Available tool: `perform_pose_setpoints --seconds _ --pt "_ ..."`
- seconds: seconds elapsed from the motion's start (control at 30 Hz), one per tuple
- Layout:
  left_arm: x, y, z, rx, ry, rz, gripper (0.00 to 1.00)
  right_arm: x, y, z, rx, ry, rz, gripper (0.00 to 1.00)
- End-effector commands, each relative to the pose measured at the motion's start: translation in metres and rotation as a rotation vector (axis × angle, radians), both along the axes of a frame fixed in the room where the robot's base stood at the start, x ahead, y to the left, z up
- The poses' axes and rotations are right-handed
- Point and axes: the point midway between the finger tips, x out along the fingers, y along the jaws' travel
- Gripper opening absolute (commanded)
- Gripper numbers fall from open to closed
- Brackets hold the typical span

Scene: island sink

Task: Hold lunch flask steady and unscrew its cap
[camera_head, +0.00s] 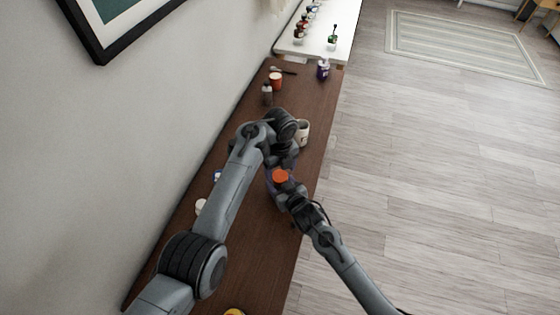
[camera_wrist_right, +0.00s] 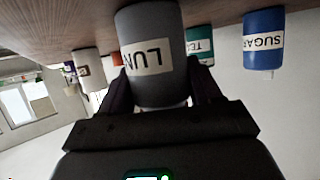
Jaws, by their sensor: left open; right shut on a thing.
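The lunch flask is a grey cylinder (camera_wrist_right: 150,45) with a white label reading "LUN" in the right wrist view, where it appears upside down. Its orange cap (camera_head: 280,176) shows from above in the head view; most of the body there is hidden by my arms. My right gripper (camera_wrist_right: 160,88) is shut on the flask body, one finger on each side; in the head view it (camera_head: 283,191) is just below the cap. My left gripper (camera_head: 285,161) is open, close to the cap on its far side. Its fingertips are small and partly hidden, so I cannot tell whether they touch the cap.
A white mug (camera_head: 304,131) stands just beyond my left wrist. A red jar (camera_head: 276,80), a grey bottle (camera_head: 267,96) and a purple jar (camera_head: 323,70) stand farther along the brown counter (camera_head: 262,240). Blue sugar (camera_wrist_right: 264,38) and teal tea (camera_wrist_right: 203,45) canisters stand behind the flask.

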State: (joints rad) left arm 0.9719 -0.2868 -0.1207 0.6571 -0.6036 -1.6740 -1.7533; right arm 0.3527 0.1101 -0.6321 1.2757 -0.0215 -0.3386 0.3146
Motion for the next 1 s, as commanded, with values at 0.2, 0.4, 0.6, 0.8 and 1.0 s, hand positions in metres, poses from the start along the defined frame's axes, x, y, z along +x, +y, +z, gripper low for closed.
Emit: perform_pose_setpoints --seconds 0.2,0.4,0.6,0.8,1.0 --pt "0.000 0.000 -0.021 0.000 0.001 0.001 0.73 0.000 0.000 -0.001 -0.001 0.002 0.000 0.00" --pt "0.000 0.000 -0.028 0.000 0.000 0.001 0.73 0.000 0.000 -0.001 -0.001 0.002 0.000 0.00" --pt "0.000 0.000 -0.028 0.000 0.000 0.001 0.73 0.000 0.000 -0.001 -0.001 0.002 0.000 0.00" --pt "0.000 0.000 -0.028 0.000 0.000 0.001 0.46 0.000 0.000 -0.001 -0.001 0.002 0.000 0.00" --pt "0.000 0.000 -0.027 0.000 0.000 0.001 0.16 0.000 0.000 -0.001 -0.001 0.002 0.000 0.00"
